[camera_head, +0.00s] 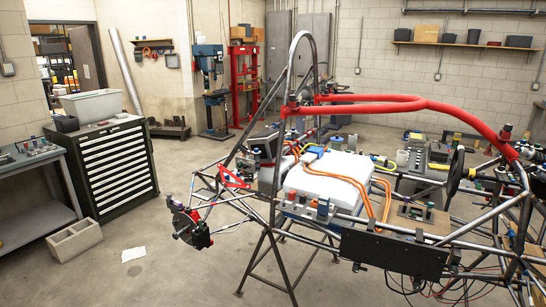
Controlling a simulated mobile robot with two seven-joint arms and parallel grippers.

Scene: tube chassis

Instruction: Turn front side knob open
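The tube chassis stands on a dark metal stand, with a red padded tube (440,107) along its top. A white box (325,177) with orange cables sits inside it. Small blue and red fittings (323,207) are on the near side rail below the box. A small plate with coloured knob-like parts (430,214) sits further right. A black panel (395,252) hangs on the near side. I cannot tell which small part is the front side knob, nor whether it is open or closed. Neither of my grippers is in view.
A steering wheel (455,172) is at the right. A wheel hub (190,227) juts from the chassis's left end. A dark drawer cabinet (115,172), a workbench (35,235) and a concrete block (75,240) stand at left. The floor between them and the chassis is mostly clear.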

